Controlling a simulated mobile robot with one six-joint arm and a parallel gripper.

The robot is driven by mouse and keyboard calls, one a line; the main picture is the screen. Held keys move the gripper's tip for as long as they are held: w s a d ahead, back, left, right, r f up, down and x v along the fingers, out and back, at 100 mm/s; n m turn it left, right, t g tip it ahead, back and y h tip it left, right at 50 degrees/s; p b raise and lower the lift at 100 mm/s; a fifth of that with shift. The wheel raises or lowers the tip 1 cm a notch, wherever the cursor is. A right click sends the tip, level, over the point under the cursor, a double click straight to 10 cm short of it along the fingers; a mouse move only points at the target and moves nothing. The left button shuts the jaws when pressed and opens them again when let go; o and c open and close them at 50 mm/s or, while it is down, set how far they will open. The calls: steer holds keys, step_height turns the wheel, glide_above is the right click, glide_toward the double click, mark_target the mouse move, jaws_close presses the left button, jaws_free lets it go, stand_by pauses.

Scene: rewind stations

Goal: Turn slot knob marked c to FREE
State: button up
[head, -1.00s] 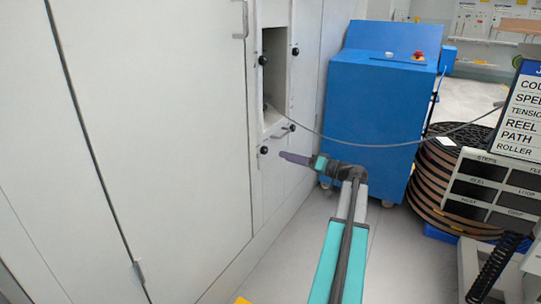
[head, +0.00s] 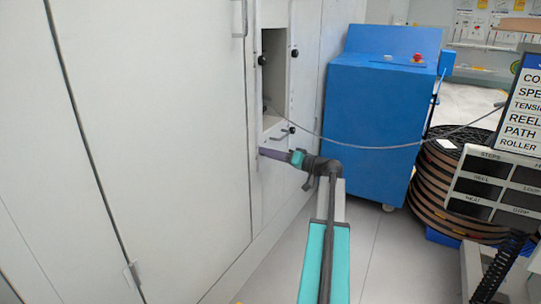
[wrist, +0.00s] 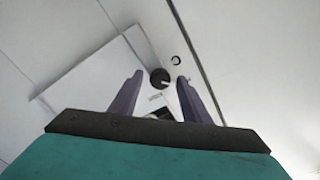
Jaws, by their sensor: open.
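In the wrist view a round black knob (wrist: 160,77) with a small light mark on its edge sits on the white panel. It lies between the tips of the two purple fingers, with a gap on both sides. My gripper (head: 263,153) is open and reaches the lower front of the white cabinet in the head view, where its fingers hide the knob. I cannot read a letter c or a FREE mark in either view. A small pale label shows just below the knob in the wrist view.
The white cabinet (head: 180,130) runs along the left. Above my gripper is a recess (head: 273,75) with other black knobs (head: 292,130) around it. A grey cable (head: 370,147) hangs from it across the blue machine (head: 375,120). Reels (head: 440,190) and a sign stand right.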

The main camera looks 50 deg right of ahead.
steer(key=c, duration=0.9)
steer(key=shift+w+d, duration=0.1)
steer(key=shift+d, duration=0.1)
steer(key=shift+c, duration=0.7)
steer(key=shift+a, duration=0.2)
steer(key=shift+r+m+p, duration=0.1)
steer(key=shift+m+p, duration=0.5)
steer(key=shift+p, duration=0.25)
steer(key=shift+m+p, duration=8.4)
steer(key=shift+p, duration=1.55)
